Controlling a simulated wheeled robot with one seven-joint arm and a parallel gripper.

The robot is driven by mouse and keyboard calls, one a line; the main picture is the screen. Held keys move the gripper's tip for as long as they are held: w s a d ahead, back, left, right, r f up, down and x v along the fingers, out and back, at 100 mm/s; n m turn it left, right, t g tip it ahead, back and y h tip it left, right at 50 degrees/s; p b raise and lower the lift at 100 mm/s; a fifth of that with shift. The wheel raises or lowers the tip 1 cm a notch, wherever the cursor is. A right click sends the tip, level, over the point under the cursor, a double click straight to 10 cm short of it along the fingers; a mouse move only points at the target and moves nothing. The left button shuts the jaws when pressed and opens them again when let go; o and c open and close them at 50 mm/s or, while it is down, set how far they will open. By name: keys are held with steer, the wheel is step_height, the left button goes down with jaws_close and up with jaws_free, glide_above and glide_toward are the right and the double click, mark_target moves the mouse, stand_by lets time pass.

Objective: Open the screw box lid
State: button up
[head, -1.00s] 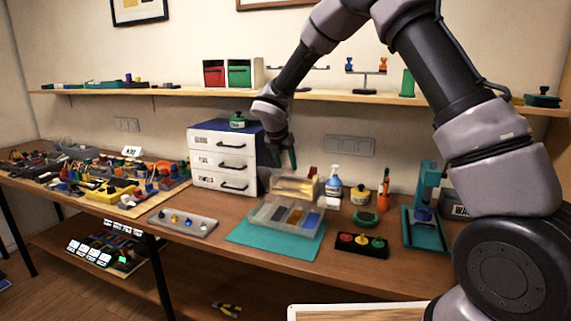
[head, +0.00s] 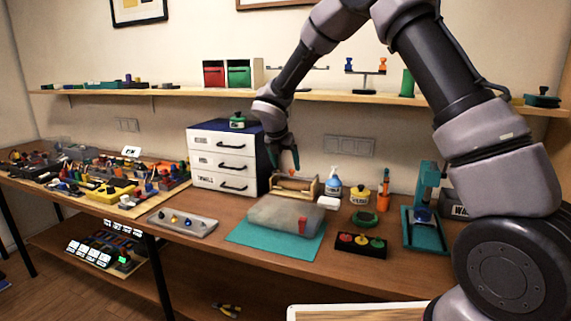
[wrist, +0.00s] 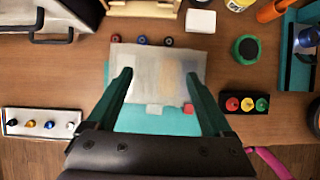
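The screw box (head: 285,216) sits on a teal mat (head: 258,246) on the bench. Its cloudy translucent lid (wrist: 158,65) lies down over the box, and its contents show only as faint blurs. In the head view my gripper (head: 285,162) is above and behind the box. I cannot tell how high it is over the lid.
A wooden holder (head: 296,187) stands behind the box, with the white drawer unit (head: 222,158) to the left. A grey tray (head: 182,222) lies left of the mat. A black button block (head: 361,244) and a green round piece (head: 364,218) are to the right.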

steer(key=v, duration=1)
steer(key=shift+r, duration=0.4)
steer(key=shift+s, duration=0.15)
